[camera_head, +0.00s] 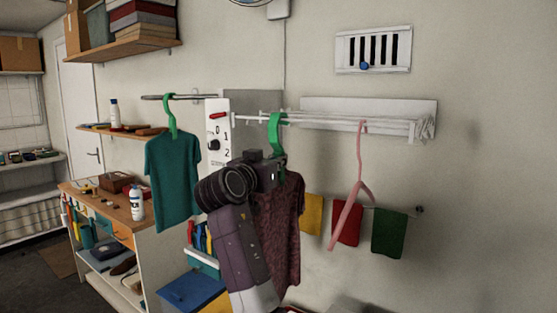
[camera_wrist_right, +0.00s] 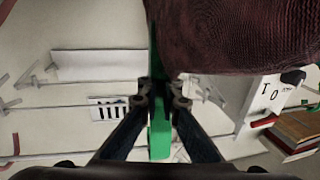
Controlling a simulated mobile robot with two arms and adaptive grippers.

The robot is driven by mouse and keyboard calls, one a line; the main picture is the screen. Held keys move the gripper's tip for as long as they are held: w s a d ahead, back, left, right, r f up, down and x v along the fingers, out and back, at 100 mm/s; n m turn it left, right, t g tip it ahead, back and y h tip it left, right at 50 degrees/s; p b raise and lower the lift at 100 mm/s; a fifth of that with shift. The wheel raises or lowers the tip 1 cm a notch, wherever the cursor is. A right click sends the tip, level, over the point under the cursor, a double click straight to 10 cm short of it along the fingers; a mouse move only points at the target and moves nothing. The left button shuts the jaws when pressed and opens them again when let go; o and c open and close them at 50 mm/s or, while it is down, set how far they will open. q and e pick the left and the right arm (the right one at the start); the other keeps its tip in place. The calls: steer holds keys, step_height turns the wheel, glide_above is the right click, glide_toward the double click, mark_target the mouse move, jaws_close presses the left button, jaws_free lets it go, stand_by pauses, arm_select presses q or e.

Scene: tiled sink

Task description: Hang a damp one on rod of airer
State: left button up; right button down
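A dark maroon shirt (camera_head: 283,225) hangs on a green hanger (camera_head: 277,135). My right gripper (camera_head: 277,162) is shut on the hanger's neck below the hook. In the right wrist view, the fingers (camera_wrist_right: 161,95) close around the green hanger (camera_wrist_right: 160,135), with the maroon cloth (camera_wrist_right: 245,35) at the top. The white wall airer (camera_head: 365,124) has several thin rods. The hook overlaps the rods' left part in the head view; I cannot tell whether it rests on one. A pink hanger (camera_head: 358,185) hangs empty from the airer's right part. My left gripper is out of view.
A teal shirt (camera_head: 172,180) hangs by a green hanger from a short rail (camera_head: 180,97) on the left. A white dial panel (camera_head: 217,130) stands between rail and airer. Yellow, red and green cloths (camera_head: 389,233) hang on a lower bar. The airer's middle rods look free.

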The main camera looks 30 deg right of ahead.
steer(key=c, duration=2.1)
jaws_free()
steer(key=shift+a, duration=0.1)
steer(key=v, duration=1.2)
